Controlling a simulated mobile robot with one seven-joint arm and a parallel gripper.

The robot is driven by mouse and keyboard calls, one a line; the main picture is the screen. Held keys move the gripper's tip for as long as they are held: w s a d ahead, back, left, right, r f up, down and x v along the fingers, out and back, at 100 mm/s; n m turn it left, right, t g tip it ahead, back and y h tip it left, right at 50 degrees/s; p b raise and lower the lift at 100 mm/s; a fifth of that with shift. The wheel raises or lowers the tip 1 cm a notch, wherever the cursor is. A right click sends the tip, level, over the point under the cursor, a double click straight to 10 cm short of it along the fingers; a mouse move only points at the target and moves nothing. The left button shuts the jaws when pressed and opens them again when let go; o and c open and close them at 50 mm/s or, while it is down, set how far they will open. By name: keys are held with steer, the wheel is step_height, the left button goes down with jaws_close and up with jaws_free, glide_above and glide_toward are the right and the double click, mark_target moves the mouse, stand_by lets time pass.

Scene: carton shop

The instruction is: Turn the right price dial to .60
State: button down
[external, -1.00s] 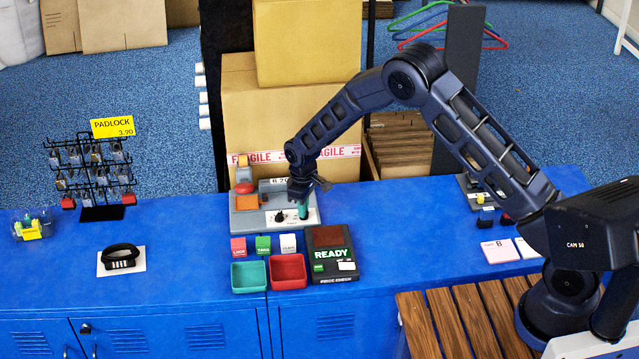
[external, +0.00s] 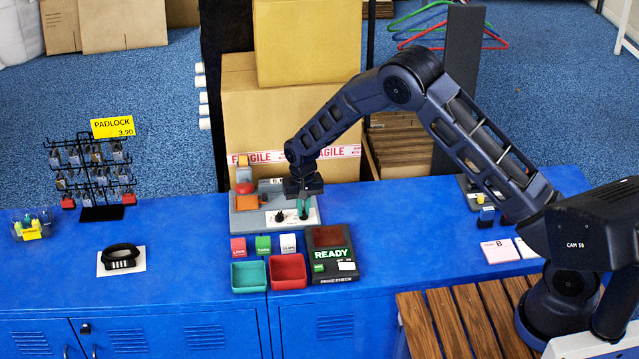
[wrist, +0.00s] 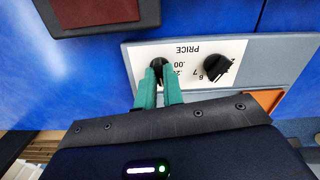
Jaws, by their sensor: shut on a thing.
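The price machine (external: 245,222) is a grey box on the blue counter with a white PRICE panel (wrist: 188,52). Its right price dial (wrist: 158,64) is a black knob, mostly hidden between my fingers. Marks reading .00 and .20 show beside it in the wrist view. The left price dial (wrist: 217,67) is a black knob beside the digits 6 and 7, apart from my gripper. My gripper (wrist: 159,76), with green fingers, is shut on the right dial; it also shows in the external view (external: 304,214). The dial's pointer is hidden.
A READY price-check box (external: 331,254), a green tray (external: 249,276) and a red tray (external: 288,271) stand in front of the machine. Small labelled blocks sit behind the trays. A padlock rack (external: 100,211) stands at the left.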

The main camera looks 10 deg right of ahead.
steer(key=shift+m, duration=0.7)
steer(key=c, duration=1.5)
jaws_free()
step_height(320, 180, up, 11)
steer(key=shift+f, duration=0.1)
